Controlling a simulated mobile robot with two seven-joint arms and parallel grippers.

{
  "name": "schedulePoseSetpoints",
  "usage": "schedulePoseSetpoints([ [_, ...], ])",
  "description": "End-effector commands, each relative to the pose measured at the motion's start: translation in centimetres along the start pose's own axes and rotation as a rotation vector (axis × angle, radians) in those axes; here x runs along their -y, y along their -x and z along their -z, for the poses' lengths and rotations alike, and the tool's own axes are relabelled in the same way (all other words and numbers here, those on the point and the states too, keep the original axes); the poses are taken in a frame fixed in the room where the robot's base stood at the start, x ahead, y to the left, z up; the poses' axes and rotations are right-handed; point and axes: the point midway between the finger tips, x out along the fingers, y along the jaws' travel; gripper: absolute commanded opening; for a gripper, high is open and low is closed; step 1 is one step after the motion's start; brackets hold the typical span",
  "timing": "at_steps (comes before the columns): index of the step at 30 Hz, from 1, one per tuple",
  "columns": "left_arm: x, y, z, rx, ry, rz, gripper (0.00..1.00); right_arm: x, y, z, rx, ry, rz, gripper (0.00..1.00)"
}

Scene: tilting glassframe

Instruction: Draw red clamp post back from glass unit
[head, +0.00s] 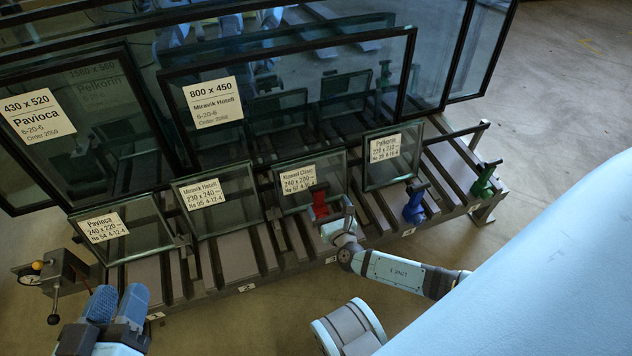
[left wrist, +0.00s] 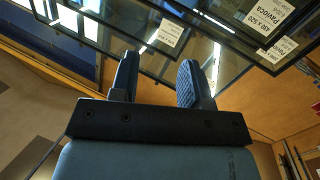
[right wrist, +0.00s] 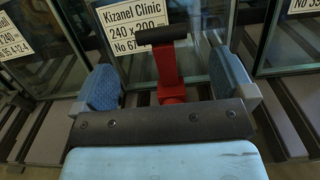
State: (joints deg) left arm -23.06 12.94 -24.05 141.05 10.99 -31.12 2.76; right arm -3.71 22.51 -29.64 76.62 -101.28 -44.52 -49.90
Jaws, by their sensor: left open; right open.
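The red clamp post (head: 320,205) stands in front of the small glass unit labelled Kizanel Clinic (head: 299,181) on the slatted rack. In the right wrist view the red post (right wrist: 166,68) has a black crossbar on top and stands between the fingers, close to the Kizanel Clinic label (right wrist: 130,28). My right gripper (head: 338,220) is open around the post, with a finger on each side; in the right wrist view (right wrist: 165,88) gaps show beside the post. My left gripper (head: 118,302) is open and empty at the lower left, off the rack; its fingers show in the left wrist view (left wrist: 157,82).
A blue clamp post (head: 414,206) and a green one (head: 486,180) stand to the right on the rack (head: 237,257). Other small glass units flank the Kizanel one, and large framed panes (head: 290,100) stand behind. A lever box (head: 62,277) sits at the rack's left end.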

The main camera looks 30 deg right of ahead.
Motion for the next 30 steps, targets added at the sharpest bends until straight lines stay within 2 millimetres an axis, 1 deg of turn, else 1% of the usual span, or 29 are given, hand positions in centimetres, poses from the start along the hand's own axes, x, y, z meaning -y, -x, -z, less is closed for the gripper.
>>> schedulePoseSetpoints([
  [1,0.3,-0.1,-0.3,-0.007,-0.017,0.000,0.43,0.0,-1.4,0.2,0.004,0.000,0.002,1.00],
  [6,0.8,-0.5,-0.1,-0.041,-0.082,0.001,0.43,0.1,-5.0,0.2,0.003,0.000,0.002,1.00],
  [9,1.1,-0.6,0.0,-0.060,-0.117,0.003,0.43,0.1,-6.8,0.2,0.003,0.000,0.002,1.00],
  [12,1.3,-0.7,0.2,-0.077,-0.143,0.004,0.43,0.1,-8.2,0.1,0.002,0.000,0.002,1.00],
  [18,1.5,-0.8,0.5,-0.092,-0.172,0.007,0.43,0.1,-9.6,0.0,0.000,0.000,0.001,1.00],
  [26,1.6,-0.7,0.4,-0.089,-0.184,0.004,0.43,0.1,-9.7,-0.1,0.000,0.000,0.001,1.00],
  [27,1.6,-0.7,0.4,-0.089,-0.184,0.004,0.43,0.1,-9.7,-0.1,0.000,0.000,0.001,0.98],
  [29,1.6,-0.7,0.4,-0.089,-0.184,0.004,0.43,0.1,-9.7,-0.1,0.000,0.000,0.001,0.84],
  [30,1.6,-0.7,0.4,-0.089,-0.183,0.004,0.43,0.1,-9.7,-0.1,0.000,0.000,0.001,0.75],
])
